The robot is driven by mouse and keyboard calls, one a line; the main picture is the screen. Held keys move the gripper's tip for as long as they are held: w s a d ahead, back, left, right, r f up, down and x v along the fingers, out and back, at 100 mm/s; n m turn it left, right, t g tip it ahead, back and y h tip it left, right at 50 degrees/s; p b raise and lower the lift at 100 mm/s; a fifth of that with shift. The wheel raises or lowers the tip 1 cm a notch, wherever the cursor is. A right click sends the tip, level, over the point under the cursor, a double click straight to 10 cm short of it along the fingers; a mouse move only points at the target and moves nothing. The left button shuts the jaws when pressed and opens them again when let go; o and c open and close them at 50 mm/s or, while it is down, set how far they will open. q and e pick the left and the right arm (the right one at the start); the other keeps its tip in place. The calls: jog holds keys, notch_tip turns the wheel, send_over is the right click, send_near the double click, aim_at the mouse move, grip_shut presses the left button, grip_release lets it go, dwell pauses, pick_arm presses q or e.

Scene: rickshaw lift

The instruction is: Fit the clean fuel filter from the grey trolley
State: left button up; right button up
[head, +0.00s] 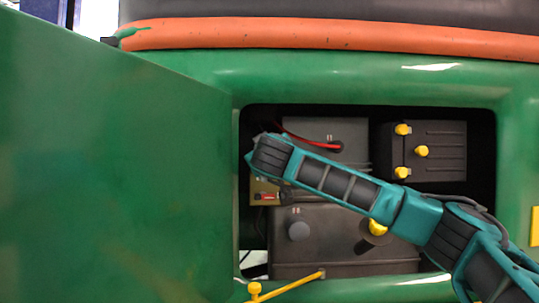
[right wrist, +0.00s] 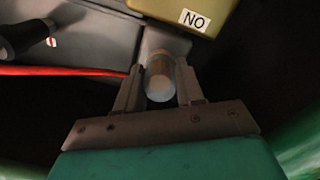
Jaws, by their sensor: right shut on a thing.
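A small pale cylinder, seemingly the fuel filter (right wrist: 159,82), is between the two fingers of my right gripper (right wrist: 160,78) in the right wrist view. The gripper is shut on it. Its far end is by a grey surface (right wrist: 166,40); I cannot tell whether they touch. In the head view my right arm reaches from the lower right into the open bay of the green vehicle (head: 370,85). Its wrist is at the bay's left side and hides the fingers and filter. The grey trolley and my left gripper are not in view.
A large green door (head: 110,160) stands open left of the bay. Inside are a dark box with yellow caps (head: 440,150), a lower dark grey unit (head: 325,235) and a red cable (head: 310,142). A yellow rod (head: 290,285) crosses the bottom edge. A tan block marked NO (right wrist: 190,12) is close beyond the filter.

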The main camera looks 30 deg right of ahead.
jog(key=shift+w+d, duration=0.2)
jog(key=shift+w, duration=0.15)
dwell(0.9)
